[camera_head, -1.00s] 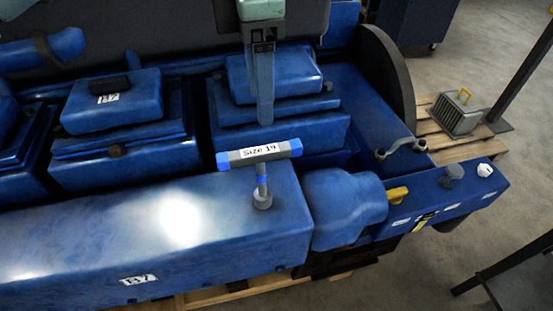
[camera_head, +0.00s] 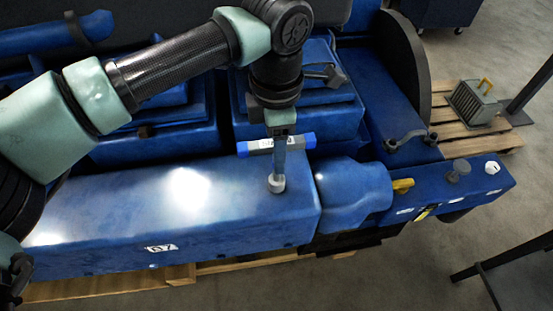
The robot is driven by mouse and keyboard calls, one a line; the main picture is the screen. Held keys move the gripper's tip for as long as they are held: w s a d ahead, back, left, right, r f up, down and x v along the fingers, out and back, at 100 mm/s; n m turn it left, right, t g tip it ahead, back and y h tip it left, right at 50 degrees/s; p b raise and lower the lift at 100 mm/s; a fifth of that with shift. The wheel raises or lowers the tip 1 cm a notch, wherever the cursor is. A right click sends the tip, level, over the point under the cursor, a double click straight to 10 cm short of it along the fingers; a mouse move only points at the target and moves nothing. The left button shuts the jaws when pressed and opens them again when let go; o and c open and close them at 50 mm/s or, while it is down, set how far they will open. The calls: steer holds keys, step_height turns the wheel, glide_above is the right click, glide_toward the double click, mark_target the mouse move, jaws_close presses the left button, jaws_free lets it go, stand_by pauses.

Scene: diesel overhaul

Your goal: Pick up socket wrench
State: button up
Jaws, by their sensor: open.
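The socket wrench (camera_head: 262,145) is a T-shaped tool with a grey handle, blue ends and a white label. It stands upright with its grey socket end (camera_head: 276,184) on the blue engine block. My gripper (camera_head: 281,150) points down at the handle from above and behind. It overlaps the middle of the handle and part of the shaft in the picture. The jaws are open. I cannot tell whether the handle lies between the fingers or in front of them.
The blue engine (camera_head: 110,215) fills most of the view, with a yellow knob (camera_head: 402,186) to the right. A small grey box with a yellow handle (camera_head: 474,104) sits on a wooden pallet (camera_head: 445,127). A dark stand (camera_head: 505,275) is at the lower right.

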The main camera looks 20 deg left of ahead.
steer(key=shift+f, duration=0.15)
jaws_close()
steer(key=shift+w, duration=0.1)
stand_by(1.2)
